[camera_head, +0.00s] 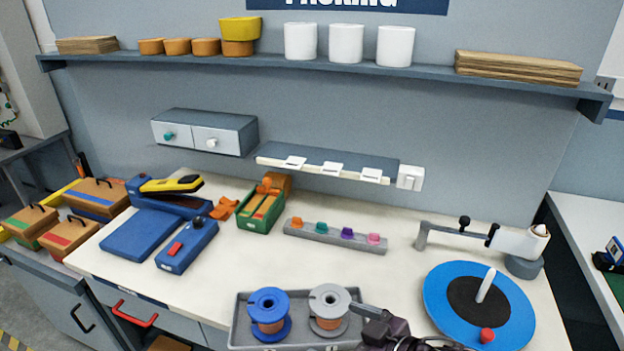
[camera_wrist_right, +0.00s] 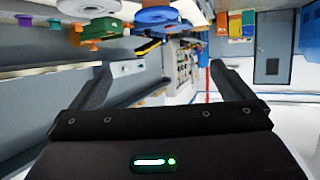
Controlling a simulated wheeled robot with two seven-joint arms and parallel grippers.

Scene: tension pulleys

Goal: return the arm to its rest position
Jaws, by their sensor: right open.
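My right gripper (camera_head: 376,320) is at the bottom of the head view, just right of the grey spool and by the tray's right edge. In the right wrist view its two dark fingers (camera_wrist_right: 165,85) stand wide apart with nothing between them. A blue spool (camera_head: 268,303) and a grey spool (camera_head: 328,300), both with copper-coloured winding, stand upright in a grey tray (camera_head: 240,338). A grey jointed arm (camera_head: 465,231) on the table reaches left from a white, grey-based post (camera_head: 524,252). My left gripper is not in view.
A blue disc (camera_head: 440,290) with a white peg and red knob lies right of my gripper. A grey strip (camera_head: 335,238) with several coloured knobs stands behind the spools. Blue devices (camera_head: 140,235) and a green dispenser (camera_head: 262,208) stand left. The table's middle is clear.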

